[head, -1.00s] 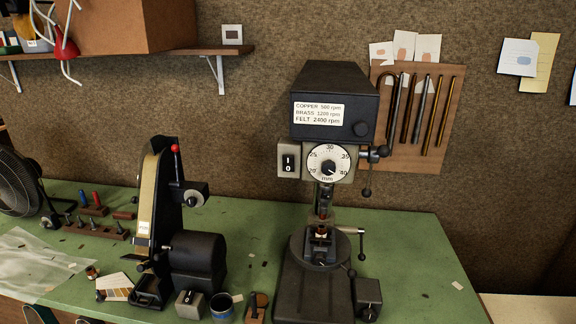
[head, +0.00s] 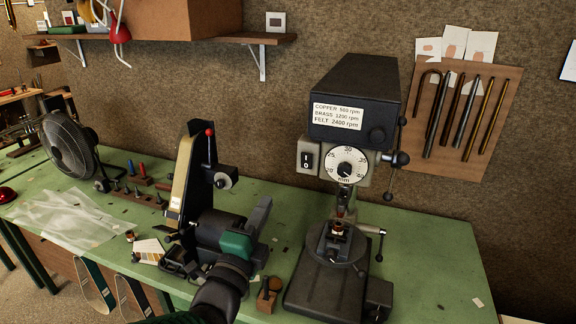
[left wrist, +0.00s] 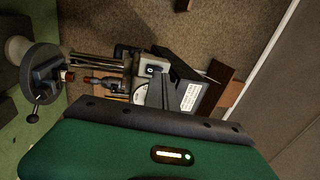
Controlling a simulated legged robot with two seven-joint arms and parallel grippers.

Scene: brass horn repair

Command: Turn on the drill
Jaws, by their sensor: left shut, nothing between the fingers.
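The drill (head: 352,92) is a dark bench drill press at the right of the table, with a speed label and a round depth dial (head: 345,163). Its switch (head: 309,159), marked I and 0, is on a grey box left of the dial. The switch also shows in the left wrist view (left wrist: 152,69), just past my fingers. My left gripper (head: 262,208), with a green body, is shut and empty. In the head view it is left of the drill and below the switch, apart from it. My right gripper is out of view.
A belt sander (head: 192,180) stands left of my left gripper, partly hidden by it. A fan (head: 70,145) and a plastic sheet (head: 72,218) are farther left. A small wooden block (head: 268,297) lies near the drill base. Green tabletop (head: 440,250) is mostly clear at right.

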